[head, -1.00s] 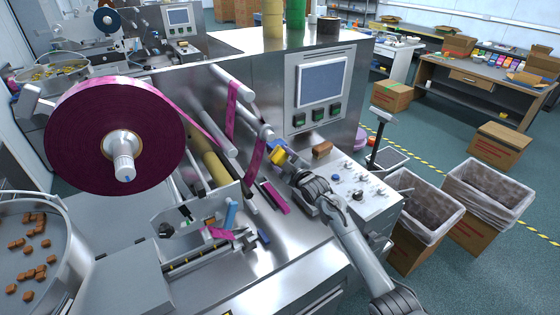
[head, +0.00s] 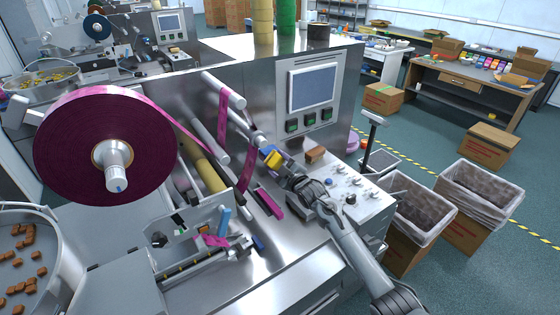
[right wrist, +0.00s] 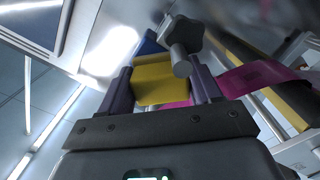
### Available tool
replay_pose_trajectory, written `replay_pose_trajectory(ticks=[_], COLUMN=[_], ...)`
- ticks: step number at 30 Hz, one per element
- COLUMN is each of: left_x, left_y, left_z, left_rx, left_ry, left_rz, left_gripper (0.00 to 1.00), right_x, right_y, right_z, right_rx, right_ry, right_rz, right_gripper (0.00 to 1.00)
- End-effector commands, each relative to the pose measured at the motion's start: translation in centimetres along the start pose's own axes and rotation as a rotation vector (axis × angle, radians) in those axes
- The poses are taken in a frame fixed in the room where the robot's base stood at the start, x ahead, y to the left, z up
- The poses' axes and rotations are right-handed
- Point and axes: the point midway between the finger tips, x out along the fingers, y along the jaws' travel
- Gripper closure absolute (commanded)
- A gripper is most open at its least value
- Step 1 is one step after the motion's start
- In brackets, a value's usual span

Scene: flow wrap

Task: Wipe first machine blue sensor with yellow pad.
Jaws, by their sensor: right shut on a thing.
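My right gripper (head: 277,166) is shut on the yellow pad (head: 273,159), at the middle of the first machine's front. In the right wrist view the yellow pad (right wrist: 160,82) sits between the two fingers (right wrist: 161,92). A blue block (right wrist: 149,44), apparently the blue sensor, shows just beyond the pad, beside a grey knob (right wrist: 180,48). In the head view a small blue patch (head: 266,149) shows at the pad's upper edge. I cannot tell whether pad and blue block touch. My left gripper is not in view.
A large magenta film reel (head: 75,150) and rollers stand left of the gripper, with magenta film (head: 222,112) running down. A screen panel (head: 313,87) is behind. A control panel (head: 350,190) with knobs and a brown block (head: 315,154) lies to the right. Lined bins (head: 415,205) stand beyond.

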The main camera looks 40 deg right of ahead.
Motion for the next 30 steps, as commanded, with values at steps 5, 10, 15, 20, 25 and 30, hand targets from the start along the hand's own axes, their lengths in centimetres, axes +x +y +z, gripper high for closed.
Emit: replay_pose_trajectory(ticks=[5,10,15,20,25,30], left_x=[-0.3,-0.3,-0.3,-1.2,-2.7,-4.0], left_y=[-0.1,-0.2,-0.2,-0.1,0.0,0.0], left_z=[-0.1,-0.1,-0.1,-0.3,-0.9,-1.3], left_rx=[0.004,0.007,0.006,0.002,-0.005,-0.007], left_ry=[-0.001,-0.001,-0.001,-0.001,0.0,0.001], left_rz=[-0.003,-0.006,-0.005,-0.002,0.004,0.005], left_gripper=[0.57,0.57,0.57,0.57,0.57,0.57], right_x=[0.0,0.0,0.0,-0.7,-2.3,-4.0], right_y=[-1.2,-1.3,-1.3,-1.1,-1.0,-1.0], right_z=[-1.2,-1.4,-1.5,-1.6,-1.7,-1.6], right_rx=[0.001,0.001,0.001,0.0,0.0,0.0], right_ry=[0.009,0.011,0.012,0.012,0.012,0.012], right_rz=[-0.006,-0.005,-0.005,-0.006,-0.006,-0.006], right_gripper=[0.75,0.75,0.75,0.75,0.75,0.75])
